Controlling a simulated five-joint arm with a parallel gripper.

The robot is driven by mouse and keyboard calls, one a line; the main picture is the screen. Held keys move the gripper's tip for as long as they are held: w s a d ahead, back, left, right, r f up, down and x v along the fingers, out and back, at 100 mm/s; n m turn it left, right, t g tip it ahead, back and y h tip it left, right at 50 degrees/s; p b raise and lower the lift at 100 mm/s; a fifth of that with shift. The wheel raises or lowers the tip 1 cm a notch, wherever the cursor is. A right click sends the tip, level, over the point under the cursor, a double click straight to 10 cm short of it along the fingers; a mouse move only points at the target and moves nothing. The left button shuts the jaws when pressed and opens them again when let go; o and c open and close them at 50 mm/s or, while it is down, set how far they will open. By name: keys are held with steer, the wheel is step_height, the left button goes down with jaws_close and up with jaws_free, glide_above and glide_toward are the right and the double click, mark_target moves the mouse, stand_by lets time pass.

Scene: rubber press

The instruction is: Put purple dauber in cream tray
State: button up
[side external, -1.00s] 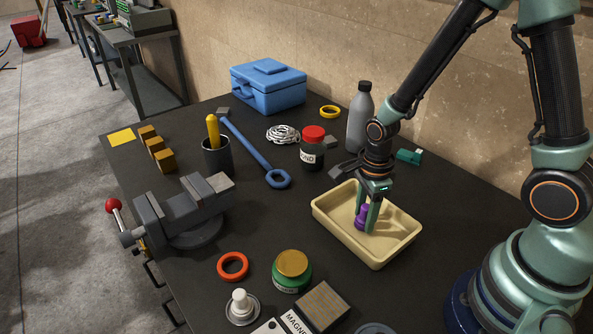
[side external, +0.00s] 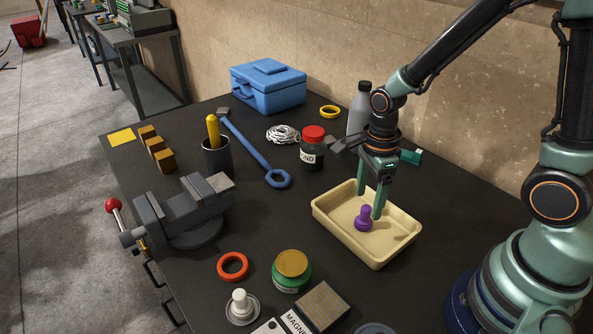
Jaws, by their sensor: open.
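The purple dauber (side external: 363,219) stands upright inside the cream tray (side external: 344,236), near the middle of its floor. My gripper (side external: 369,204) is open and empty, with its two green fingers pointing down over the tray. The fingertips look just above and behind the dauber in the picture, apart from it.
A grey bottle (side external: 358,112) and a red-lidded jar (side external: 312,149) stand behind the tray. A blue wrench (side external: 253,145) lies left of it. A green jar (side external: 292,271), a striped block (side external: 323,305) and a red ring (side external: 233,266) are in front. A vise (side external: 190,215) is at left.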

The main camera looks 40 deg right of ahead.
step_height(320, 180, up, 6)
steer(key=shift+r, duration=0.1)
steer(key=r, duration=0.1)
step_height(320, 180, up, 5)
steer(key=n+t, duration=0.2)
steer(key=n, duration=0.7)
glide_above(367, 207)
step_height(367, 207, up, 6)
steer(key=s+n+t, duration=0.2)
steer(key=n+t, duration=0.1)
steer(key=n, duration=1)
steer(key=shift+d+r+n+t, duration=0.2)
steer(key=shift+d+n+t, duration=0.1)
steer(key=shift+d, duration=0.15)
